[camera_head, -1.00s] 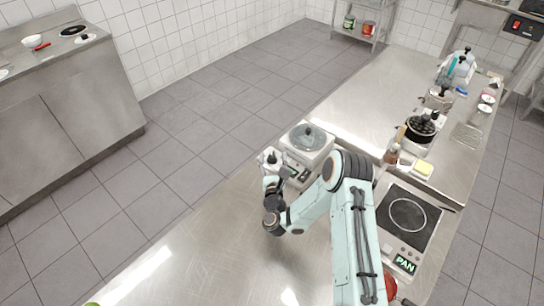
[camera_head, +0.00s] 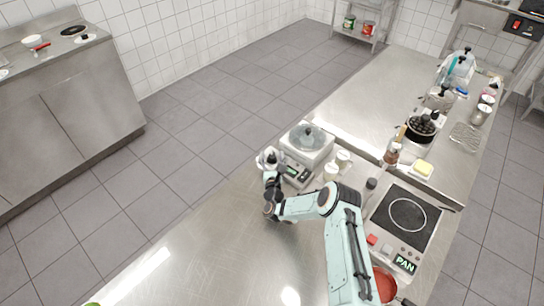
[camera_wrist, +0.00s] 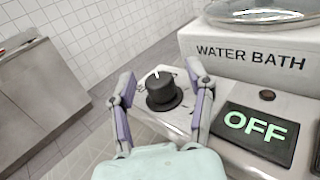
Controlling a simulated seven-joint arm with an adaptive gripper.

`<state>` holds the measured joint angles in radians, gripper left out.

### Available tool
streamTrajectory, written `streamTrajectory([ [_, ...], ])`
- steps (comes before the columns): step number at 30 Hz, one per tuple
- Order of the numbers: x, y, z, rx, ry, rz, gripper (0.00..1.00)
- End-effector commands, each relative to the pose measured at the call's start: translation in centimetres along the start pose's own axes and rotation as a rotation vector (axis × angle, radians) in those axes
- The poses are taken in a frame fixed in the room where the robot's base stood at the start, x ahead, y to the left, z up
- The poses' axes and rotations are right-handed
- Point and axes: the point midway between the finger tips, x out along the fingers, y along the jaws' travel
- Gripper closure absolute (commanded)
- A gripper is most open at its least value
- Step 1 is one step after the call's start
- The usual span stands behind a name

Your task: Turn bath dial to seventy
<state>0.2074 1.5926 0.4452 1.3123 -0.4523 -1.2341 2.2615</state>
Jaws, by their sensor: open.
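The bath dial is a black round knob (camera_wrist: 163,92) with a white pointer line on its top, pointing toward the far side in the wrist view. It sits on a pale panel beside the white water bath (camera_wrist: 250,52), which is labelled "WATER BATH" and also shows in the head view (camera_head: 305,152). The display (camera_wrist: 255,128) reads "OFF" in green. My gripper (camera_wrist: 161,74) is open, with one finger on each side of the dial and visible gaps to it. In the head view my gripper (camera_head: 270,167) covers most of the dial area.
A glass lid (camera_head: 308,136) tops the bath. White cups (camera_head: 337,167) and a dark-capped bottle (camera_head: 370,186) stand right of it. A hot plate (camera_head: 402,217) marked "PAN" and a red pan (camera_head: 385,284) are near my arm. The steel counter (camera_head: 205,245) at the front left is clear.

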Motion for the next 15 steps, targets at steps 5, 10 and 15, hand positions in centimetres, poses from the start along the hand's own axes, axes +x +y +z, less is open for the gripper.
streamTrajectory([
  [5, -0.01, 0.01, 0.01, 0.000, 0.000, 0.000, 0.57],
  [10, -0.01, 0.01, 0.02, 0.000, 0.000, 0.000, 1.00],
  [15, 0.00, 0.00, 0.03, 0.000, 0.000, -0.002, 1.00],
])
